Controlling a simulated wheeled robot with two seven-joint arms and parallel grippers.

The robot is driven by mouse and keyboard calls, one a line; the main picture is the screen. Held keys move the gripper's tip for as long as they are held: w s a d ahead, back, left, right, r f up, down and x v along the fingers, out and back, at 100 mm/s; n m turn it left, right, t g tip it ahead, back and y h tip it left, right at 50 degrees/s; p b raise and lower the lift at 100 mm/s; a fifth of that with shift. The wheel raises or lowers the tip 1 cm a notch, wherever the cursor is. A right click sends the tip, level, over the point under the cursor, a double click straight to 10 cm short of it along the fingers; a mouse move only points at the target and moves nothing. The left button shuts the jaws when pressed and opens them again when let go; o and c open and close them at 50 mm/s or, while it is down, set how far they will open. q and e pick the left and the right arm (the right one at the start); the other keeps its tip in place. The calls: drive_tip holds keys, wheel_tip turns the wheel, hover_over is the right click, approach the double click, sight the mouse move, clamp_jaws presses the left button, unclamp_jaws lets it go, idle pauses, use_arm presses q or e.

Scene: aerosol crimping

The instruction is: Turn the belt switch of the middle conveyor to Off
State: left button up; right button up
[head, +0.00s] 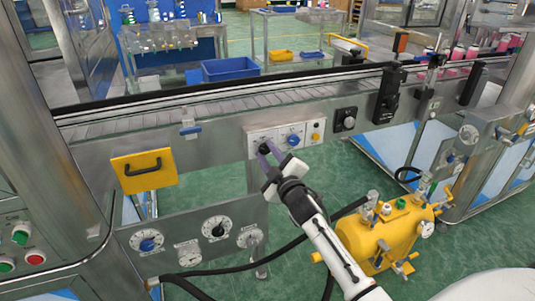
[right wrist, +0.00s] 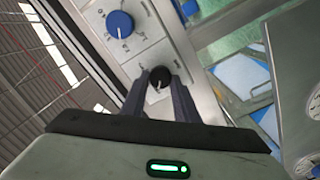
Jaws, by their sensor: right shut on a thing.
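The belt switch is a small black knob (right wrist: 159,78) with a white pointer line, set on a pale control panel (head: 280,136) on the middle conveyor's side. My right gripper (head: 266,153) reaches up to the panel's left part in the head view. In the right wrist view its two dark fingers (right wrist: 160,88) stand either side of the knob and are shut on it. The fingers partly hide the knob in the head view, and its label is too small to read. My left gripper is not in view.
A yellow tank (head: 385,235) with fittings stands below right, near my forearm. Black hoses run below.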

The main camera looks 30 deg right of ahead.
drive_tip(key=o, duration=1.1)
drive_tip(key=shift+c, duration=0.2)
drive_tip(key=v, duration=1)
drive_tip(key=shift+s, duration=0.15)
drive_tip(key=shift+a, duration=0.15)
